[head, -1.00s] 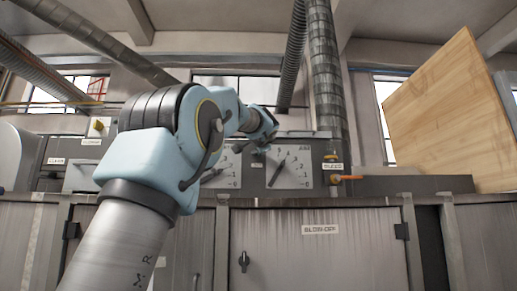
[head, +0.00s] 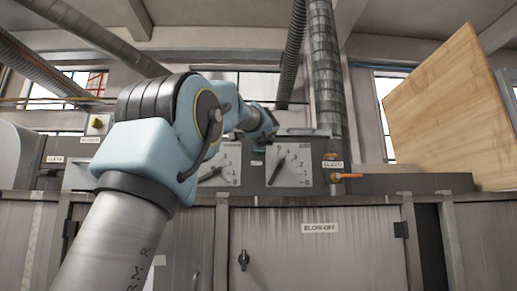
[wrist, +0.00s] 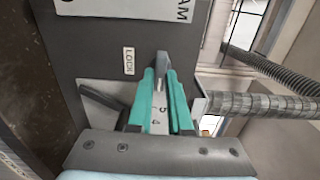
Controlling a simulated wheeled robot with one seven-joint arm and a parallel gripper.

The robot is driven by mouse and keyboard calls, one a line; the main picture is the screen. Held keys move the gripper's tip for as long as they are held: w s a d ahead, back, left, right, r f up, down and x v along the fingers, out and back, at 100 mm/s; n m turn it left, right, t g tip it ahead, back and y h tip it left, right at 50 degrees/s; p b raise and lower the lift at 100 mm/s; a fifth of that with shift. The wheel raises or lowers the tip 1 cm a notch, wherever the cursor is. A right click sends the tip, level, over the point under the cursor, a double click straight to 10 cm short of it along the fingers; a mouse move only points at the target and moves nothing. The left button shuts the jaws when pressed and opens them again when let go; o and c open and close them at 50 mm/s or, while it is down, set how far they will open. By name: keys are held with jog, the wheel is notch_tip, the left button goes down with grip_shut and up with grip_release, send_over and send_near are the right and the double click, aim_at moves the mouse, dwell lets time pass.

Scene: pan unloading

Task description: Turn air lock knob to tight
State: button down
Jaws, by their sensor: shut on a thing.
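In the wrist view, my gripper (wrist: 161,75) has its two teal fingers closed on a grey knob (wrist: 161,64), whose rounded end shows between the fingertips. A small white label (wrist: 129,61) reading LOCK is beside it on the dark panel (wrist: 88,50). The rest of the knob is hidden by the fingers, so I cannot tell its exact angle. In the head view, my gripper reaches the panel between two dial plates, and a small label (head: 257,163) shows just below it. The knob itself is hidden there.
The left dial plate (head: 222,176) and right dial plate (head: 304,172) flank my gripper, each with a dark pointer. An orange-handled valve (head: 346,176) is to the right. A large wooden board (head: 445,105) stands at far right. Grey cabinet doors (head: 320,265) are below.

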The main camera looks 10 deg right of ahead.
jog(key=c, duration=0.8)
grip_release()
jog(key=shift+c, duration=0.2)
jog(key=s+a+b, duration=0.2)
jog(key=s+b, duration=0.3)
jog(key=s, duration=0.5)
jog(key=shift+s+b, duration=0.3)
jog(key=shift+s, duration=0.1)
